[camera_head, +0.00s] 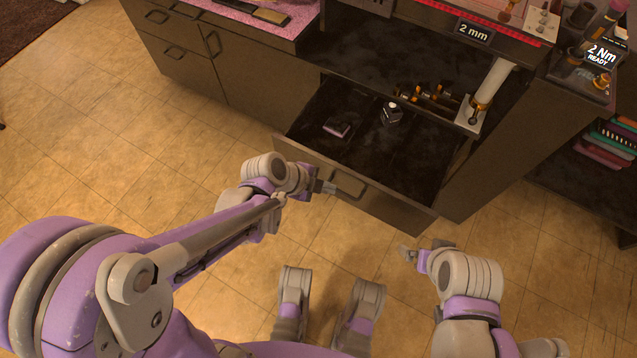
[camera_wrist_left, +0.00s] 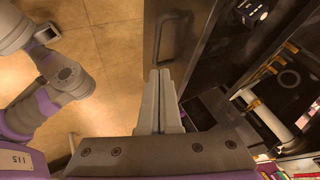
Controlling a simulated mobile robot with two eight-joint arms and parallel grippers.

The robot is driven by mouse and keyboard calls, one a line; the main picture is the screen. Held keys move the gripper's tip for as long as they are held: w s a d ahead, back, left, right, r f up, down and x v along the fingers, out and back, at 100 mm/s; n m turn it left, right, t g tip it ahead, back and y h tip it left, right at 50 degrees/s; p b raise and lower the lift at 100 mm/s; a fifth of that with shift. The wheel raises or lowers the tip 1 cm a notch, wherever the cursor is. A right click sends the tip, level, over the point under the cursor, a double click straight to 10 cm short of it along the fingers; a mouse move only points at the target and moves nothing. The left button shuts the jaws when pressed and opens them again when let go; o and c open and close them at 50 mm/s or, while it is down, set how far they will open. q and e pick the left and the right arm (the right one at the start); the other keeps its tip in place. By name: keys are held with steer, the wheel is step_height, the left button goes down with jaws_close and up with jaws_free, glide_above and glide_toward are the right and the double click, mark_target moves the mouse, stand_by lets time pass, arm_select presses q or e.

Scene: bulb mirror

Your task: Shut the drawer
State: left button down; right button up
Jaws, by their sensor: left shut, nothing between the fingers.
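The drawer (camera_head: 355,182) is pulled well out of the dark cabinet, its front panel facing me. Its bar handle (camera_head: 350,188) is on the outside of the front, and shows in the left wrist view (camera_wrist_left: 168,40). My left gripper (camera_head: 328,187) is at the drawer front, just left of the handle. In the left wrist view its fingers (camera_wrist_left: 160,75) are together and empty, pointing at the front near the handle; I cannot tell whether they touch it. My right gripper (camera_head: 410,254) is low, over the floor in front of the drawer's right end; its jaws are unclear.
Inside the drawer lie a small dark case (camera_head: 339,128) and a small dark box (camera_head: 391,113). A rack of brass-tipped tools (camera_head: 430,100) and a white post (camera_head: 492,84) stand behind. Tiled floor (camera_head: 150,130) is clear at left.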

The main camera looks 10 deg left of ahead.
mark_target(348, 175)
arm_select(q)
steer(key=w, duration=0.1)
steer(key=w+d+f, duration=0.1)
steer(key=w+d+f+b, duration=0.1)
steer(key=shift+w+d+f, duration=0.1)
steer(key=shift+w+d, duration=0.05)
steer(key=shift+w, duration=0.25)
steer(key=shift+w+d, duration=0.15)
steer(key=shift+w, duration=0.3)
steer(key=shift+w+d, duration=0.2)
steer(key=shift+w, duration=0.45)
steer(key=w+d, duration=0.4)
steer(key=w, duration=0.8)
steer(key=w+d, duration=0.3)
steer(key=w, duration=0.8)
steer(key=shift+w+d, duration=0.35)
steer(key=shift+w, duration=0.05)
